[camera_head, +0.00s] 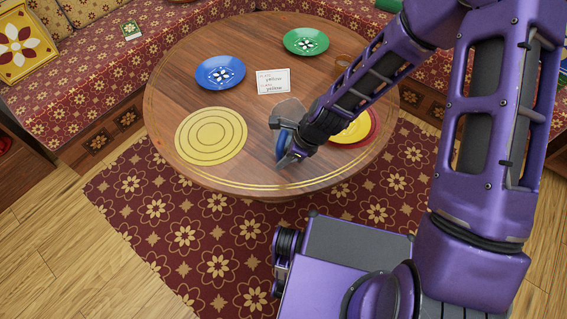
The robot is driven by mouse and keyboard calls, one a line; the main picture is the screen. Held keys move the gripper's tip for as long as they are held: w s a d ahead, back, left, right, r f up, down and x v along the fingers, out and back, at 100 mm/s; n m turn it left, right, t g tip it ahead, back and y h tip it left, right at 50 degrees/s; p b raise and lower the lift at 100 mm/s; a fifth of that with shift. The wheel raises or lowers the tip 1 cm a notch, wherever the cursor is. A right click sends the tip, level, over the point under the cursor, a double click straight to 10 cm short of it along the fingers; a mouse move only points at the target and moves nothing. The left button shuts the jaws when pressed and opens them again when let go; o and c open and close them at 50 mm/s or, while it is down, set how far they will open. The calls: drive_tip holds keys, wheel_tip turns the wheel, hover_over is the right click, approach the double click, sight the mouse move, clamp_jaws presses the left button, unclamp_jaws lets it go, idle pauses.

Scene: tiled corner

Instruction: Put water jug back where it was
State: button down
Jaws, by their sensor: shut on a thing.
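My gripper (282,141) is over the front middle of the round wooden table (190,70). It is shut on a blue thing (281,146), of which only a narrow part shows between the fingers. I cannot tell whether this is the water jug, or whether it touches the table.
A blue plate (220,72), a green plate (306,41) and a white card with writing (273,81) lie towards the back. A yellow dish (354,131) on a red round piece (374,128) is partly behind my arm. A patterned bench (75,75) borders the table.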

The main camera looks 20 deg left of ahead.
drive_tip(key=shift+f, duration=1.6)
drive_tip(key=c, duration=0.7)
unclamp_jaws()
drive_tip(key=p+v, duration=0.1)
drive_tip(key=v, duration=1.1)
